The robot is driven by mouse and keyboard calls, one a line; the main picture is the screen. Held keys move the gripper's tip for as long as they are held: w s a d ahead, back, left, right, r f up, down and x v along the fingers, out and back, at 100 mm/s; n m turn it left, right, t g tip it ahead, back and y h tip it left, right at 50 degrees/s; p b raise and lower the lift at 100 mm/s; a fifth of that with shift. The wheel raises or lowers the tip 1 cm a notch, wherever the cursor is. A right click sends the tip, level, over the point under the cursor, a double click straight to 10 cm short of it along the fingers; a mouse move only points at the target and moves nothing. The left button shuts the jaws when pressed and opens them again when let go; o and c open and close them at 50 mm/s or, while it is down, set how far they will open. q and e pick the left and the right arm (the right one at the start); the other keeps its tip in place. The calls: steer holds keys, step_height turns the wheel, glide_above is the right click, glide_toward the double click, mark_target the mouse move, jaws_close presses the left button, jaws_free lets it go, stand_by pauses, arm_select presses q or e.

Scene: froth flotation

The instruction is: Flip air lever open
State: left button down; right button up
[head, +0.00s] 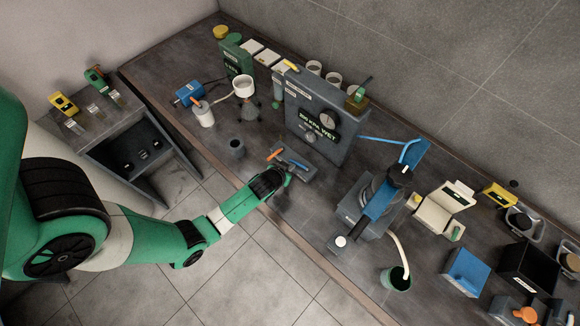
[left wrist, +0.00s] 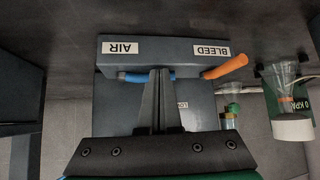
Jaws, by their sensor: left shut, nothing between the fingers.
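The valve block (head: 296,174) is a grey bar with two lever handles on the bench, in front of the grey panel box. The blue lever (head: 299,165) is by the AIR label; in the left wrist view this lever (left wrist: 133,78) lies nearly along the block. The orange lever (head: 275,154) is by the BLEED label; in the left wrist view it (left wrist: 226,67) angles outward. My left gripper (head: 288,173) is shut and empty at the block. Its fingertips (left wrist: 160,74) overlap the blue lever's end in the left wrist view; I cannot tell whether they touch. My right gripper is out of view.
The grey panel box (head: 312,118) with dials stands behind the levers. A small dark cup (head: 236,147) stands left of them. The flotation machine (head: 376,197) with a blue arm stands to the right. Bench space between is clear.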

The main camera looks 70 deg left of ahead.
arm_select(q)
steer(key=shift+w+a, duration=0.4)
steer(key=shift+a, duration=0.4)
steer(key=shift+d, duration=0.15)
steer(key=shift+s+d, duration=0.3)
steer(key=shift+d, duration=0.4)
